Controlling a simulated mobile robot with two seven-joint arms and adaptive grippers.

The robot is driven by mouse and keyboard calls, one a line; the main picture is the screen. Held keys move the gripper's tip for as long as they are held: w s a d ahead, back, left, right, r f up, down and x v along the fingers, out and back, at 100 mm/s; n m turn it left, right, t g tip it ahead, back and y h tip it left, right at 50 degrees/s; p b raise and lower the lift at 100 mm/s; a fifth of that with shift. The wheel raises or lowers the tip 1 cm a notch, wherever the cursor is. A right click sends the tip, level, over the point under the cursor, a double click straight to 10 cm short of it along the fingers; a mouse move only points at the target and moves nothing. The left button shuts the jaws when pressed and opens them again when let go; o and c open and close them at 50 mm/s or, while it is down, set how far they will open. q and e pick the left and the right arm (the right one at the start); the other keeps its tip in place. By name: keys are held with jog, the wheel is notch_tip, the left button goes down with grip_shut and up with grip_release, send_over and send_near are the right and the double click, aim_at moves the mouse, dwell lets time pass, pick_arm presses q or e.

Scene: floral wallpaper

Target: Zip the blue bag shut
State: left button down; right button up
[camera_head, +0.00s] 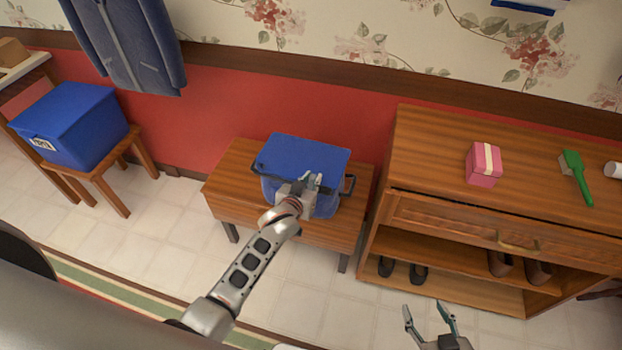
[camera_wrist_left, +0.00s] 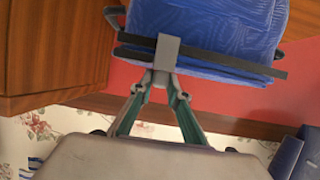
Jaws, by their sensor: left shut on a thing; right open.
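The blue bag (camera_head: 305,150) sits on a low wooden bench (camera_head: 228,188), with black handles at its sides. In the left wrist view its blue top (camera_wrist_left: 215,28) shows, with a dark zip strip (camera_wrist_left: 230,65) across it. A grey zip pull (camera_wrist_left: 167,50) sits on the strip, nearer its left end in that view. My left gripper (camera_head: 313,182) reaches over the bag from the front; its fingers (camera_wrist_left: 160,82) are closed on the grey pull. The arm hides part of the bag's front in the head view. My right gripper (camera_head: 428,308) is open and empty, low in front of the shoe cabinet.
A wooden cabinet (camera_head: 430,150) stands right of the bench, with a pink box (camera_head: 484,165), a green brush (camera_head: 576,178) and shoes (camera_head: 418,273). A blue lidded box (camera_head: 70,125) stands on a stool at left. A jacket (camera_head: 125,40) hangs above.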

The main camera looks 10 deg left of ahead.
pick_arm(q)
jog(key=shift+d+r, duration=0.1)
jog(key=shift+d, duration=0.05)
jog(key=c, duration=1.9)
grip_release()
jog(key=shift+s, duration=0.35)
jog(key=v, duration=1.1)
jog(key=shift+s+r, duration=0.1)
